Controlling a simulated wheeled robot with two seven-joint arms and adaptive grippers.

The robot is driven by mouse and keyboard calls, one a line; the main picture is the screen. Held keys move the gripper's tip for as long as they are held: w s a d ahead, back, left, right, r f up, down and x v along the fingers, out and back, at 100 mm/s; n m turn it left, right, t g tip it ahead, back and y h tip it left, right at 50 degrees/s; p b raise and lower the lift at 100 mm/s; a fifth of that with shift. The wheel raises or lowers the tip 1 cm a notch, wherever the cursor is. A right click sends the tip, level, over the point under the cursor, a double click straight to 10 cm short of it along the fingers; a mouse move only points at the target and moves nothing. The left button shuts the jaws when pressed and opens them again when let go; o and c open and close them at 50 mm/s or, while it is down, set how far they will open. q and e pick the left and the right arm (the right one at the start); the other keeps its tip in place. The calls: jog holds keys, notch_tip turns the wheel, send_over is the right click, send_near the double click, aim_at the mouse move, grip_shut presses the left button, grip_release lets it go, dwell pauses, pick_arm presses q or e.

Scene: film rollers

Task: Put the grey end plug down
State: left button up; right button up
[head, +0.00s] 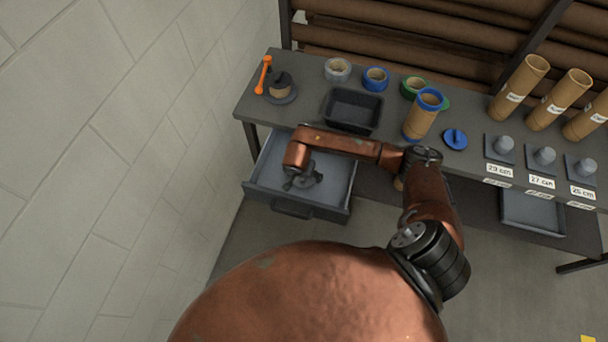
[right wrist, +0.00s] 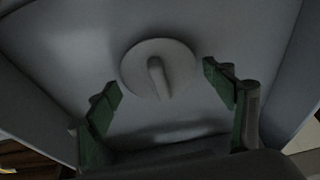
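The grey end plug, a round disc with a raised grip (right wrist: 158,72), lies on the floor of the open grey drawer (head: 262,188). In the head view it is partly hidden by my right gripper (head: 300,183), which points down into the drawer. In the right wrist view the fingers of my right gripper (right wrist: 166,95) are spread apart, one on each side of the plug and clear of it. Nothing is held between them. My left gripper is not in view.
On the bench above the drawer are a black tray (head: 353,110), tape rolls (head: 376,78), a blue-taped cardboard tube (head: 421,117), and a blue plug (head: 455,139). An orange-handled device (head: 279,86) stands at the left end. The block wall (head: 110,150) is close on the left.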

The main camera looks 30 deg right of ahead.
aim_at(301, 186)
jog(key=shift+o, duration=0.6)
jog(key=shift+r, duration=0.2)
jog(key=p+v, duration=0.1)
jog(key=v, duration=1.1)
